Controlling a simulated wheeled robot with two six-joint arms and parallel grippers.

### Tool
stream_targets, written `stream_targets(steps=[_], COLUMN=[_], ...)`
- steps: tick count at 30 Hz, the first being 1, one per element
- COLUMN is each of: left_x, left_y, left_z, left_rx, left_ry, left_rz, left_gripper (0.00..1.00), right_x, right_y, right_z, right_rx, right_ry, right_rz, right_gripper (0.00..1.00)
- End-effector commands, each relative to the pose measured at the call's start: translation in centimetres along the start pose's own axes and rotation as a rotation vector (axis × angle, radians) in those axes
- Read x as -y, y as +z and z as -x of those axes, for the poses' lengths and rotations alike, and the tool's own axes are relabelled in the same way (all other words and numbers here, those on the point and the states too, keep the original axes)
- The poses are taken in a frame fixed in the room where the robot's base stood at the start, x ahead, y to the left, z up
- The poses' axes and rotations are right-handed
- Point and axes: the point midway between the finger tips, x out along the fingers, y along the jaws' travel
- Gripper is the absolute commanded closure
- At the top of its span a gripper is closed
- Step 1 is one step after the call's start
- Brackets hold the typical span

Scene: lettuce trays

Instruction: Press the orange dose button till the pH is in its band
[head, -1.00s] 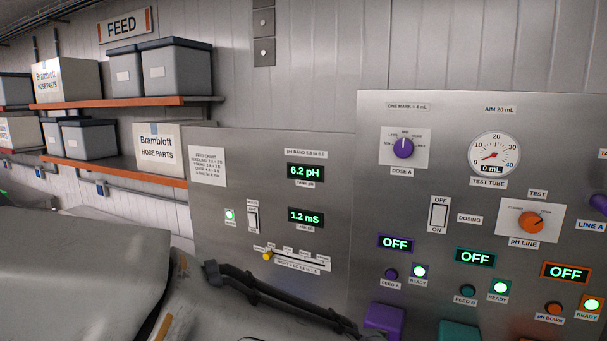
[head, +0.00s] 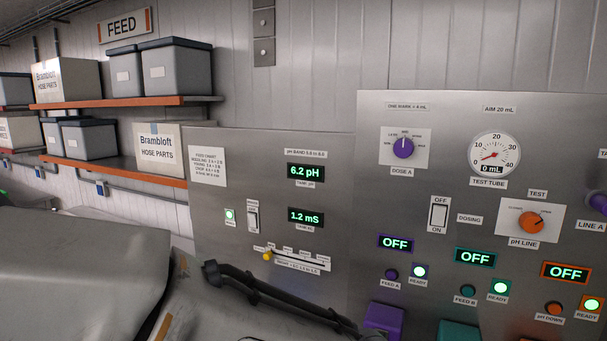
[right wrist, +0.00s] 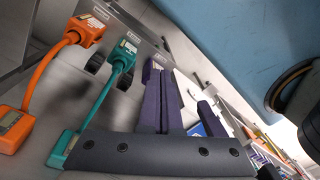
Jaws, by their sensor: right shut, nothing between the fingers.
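The orange pH DOWN button (head: 553,308) is at the lower right of the steel panel in the head view. An orange-framed display (head: 566,272) above it reads OFF, and a green READY lamp (head: 591,305) glows beside it. The pH display (head: 305,172) reads 6.2 pH, under a small pH band label (head: 306,154) that seems to read 5.8 to 6.0. My right gripper (right wrist: 157,66) is shut and empty in the right wrist view; it is not seen in the head view. Whether it touches anything is unclear. My left gripper is not in view.
The orange pH line knob (head: 531,222) and dosing switch (head: 439,213) are above the buttons. A purple feed A button (head: 391,274) and teal feed B button (head: 467,291) are to the left. Orange (right wrist: 92,27) and teal (right wrist: 124,52) cabled units show in the wrist view.

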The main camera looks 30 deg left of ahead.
Motion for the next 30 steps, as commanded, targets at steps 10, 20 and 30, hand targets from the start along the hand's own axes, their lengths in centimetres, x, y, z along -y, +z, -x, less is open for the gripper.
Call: stream_targets(steps=[10,20,30], left_x=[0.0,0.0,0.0], left_y=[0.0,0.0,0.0], left_z=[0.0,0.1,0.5], left_rx=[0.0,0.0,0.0], left_ry=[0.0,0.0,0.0], left_rz=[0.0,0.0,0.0], left_gripper=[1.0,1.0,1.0], right_x=[0.0,-1.6,-13.5], right_y=[0.0,-3.5,-13.8], right_z=[0.0,0.4,3.1], right_rx=[0.0,-0.094,-0.463], right_ry=[0.0,-0.033,-0.044], right_rz=[0.0,-0.152,-0.694], right_gripper=[1.0,1.0,1.0])
